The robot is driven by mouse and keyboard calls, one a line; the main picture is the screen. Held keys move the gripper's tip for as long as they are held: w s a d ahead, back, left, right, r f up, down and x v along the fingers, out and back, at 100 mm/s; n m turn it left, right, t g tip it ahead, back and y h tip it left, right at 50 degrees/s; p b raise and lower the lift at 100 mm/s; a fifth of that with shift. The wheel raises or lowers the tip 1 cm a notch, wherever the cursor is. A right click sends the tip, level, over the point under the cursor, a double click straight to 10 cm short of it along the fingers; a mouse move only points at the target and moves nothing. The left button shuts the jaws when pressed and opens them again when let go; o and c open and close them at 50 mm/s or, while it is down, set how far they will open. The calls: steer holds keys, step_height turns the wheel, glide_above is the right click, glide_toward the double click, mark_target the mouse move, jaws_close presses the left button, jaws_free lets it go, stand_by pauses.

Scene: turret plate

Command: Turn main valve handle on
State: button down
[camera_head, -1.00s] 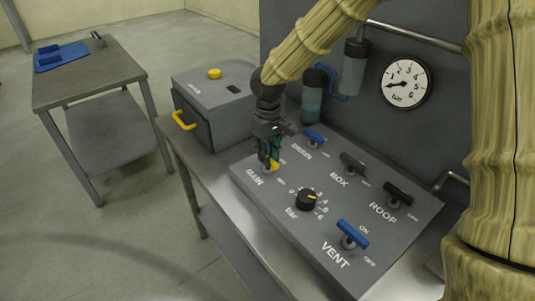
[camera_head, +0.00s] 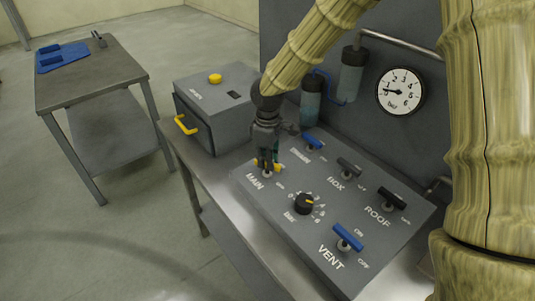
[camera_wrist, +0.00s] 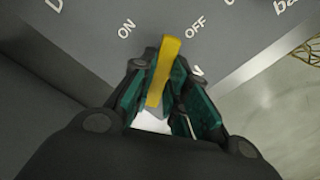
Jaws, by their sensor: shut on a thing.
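The yellow main valve handle (camera_wrist: 165,65) sits on the sloped grey panel (camera_head: 322,225) above the MAIN label. In the head view my gripper (camera_head: 267,160) reaches down onto the handle at the panel's left corner, and bits of yellow show beside the fingers. The handle's near end and pivot are partly hidden by the fingers.
A black bar knob (camera_head: 304,204) stands just right of the handle. Blue and black levers, including the VENT lever (camera_head: 347,238), line the panel. The pressure gauge (camera_head: 400,92) reads low, near 1. A grey box with a yellow handle (camera_head: 186,124) stands to the left.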

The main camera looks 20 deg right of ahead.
steer(key=n+p, duration=0.5)
steer(key=n, duration=0.2)
steer(key=shift+r, duration=0.15)
steer(key=n+p, duration=0.2)
steer(key=n, duration=0.3)
steer(key=shift+f, duration=0.2)
steer(key=shift+s+p, duration=0.1)
steer(key=shift+p, duration=0.2)
steer(key=c, duration=1.4)
jaws_free()
steer(key=shift+r, duration=0.15)
step_height(320, 180, up, 12)
steer(key=shift+f, duration=0.15)
